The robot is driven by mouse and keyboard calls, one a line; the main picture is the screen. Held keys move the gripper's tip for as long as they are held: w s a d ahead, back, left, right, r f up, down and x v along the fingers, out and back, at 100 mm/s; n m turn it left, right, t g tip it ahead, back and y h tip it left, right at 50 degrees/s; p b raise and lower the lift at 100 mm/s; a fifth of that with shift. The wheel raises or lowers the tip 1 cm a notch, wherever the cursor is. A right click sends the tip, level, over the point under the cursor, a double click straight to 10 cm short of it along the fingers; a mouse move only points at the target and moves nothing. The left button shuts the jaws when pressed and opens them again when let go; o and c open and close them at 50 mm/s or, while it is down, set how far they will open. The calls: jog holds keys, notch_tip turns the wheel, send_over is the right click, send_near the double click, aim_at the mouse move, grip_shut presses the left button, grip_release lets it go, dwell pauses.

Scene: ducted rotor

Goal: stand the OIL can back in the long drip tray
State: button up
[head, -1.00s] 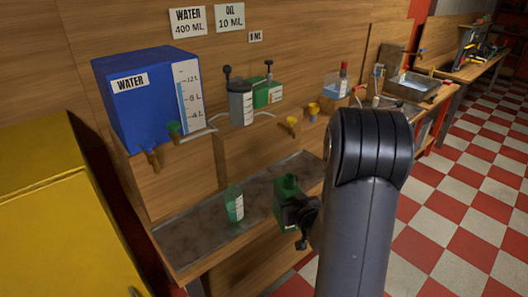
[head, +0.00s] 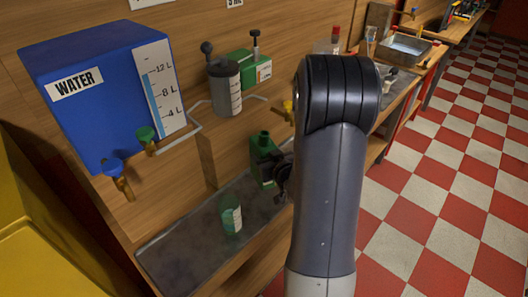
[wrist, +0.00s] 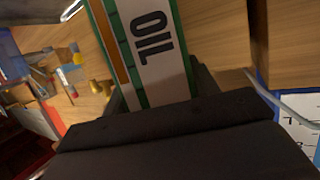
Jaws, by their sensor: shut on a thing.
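In the wrist view the can's white OIL label (wrist: 150,40) fills the space between my jaws. The long drip tray (head: 170,258) is a shallow grey metal strip along the bench front. The can shows over the tray's far right part. Its base is partly hidden by my gripper, and I cannot tell whether it touches the tray.
The blue WATER tank (head: 100,95) with taps stands at the left. The tray's left part is bare.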

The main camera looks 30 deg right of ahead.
jog(key=shift+f+b, duration=1.85)
jog(key=shift+f, duration=1.25)
jog(key=shift+f+b, duration=0.6)
jog(key=shift+b, duration=0.1)
jog(key=o, duration=1.6)
jog(key=shift+f, duration=0.15)
jog(key=shift+s, duration=0.2)
jog(key=b+v, duration=0.1)
jog(key=v, duration=0.9)
jog(key=shift+s+r, duration=0.2)
jog(key=shift+r, duration=0.05)
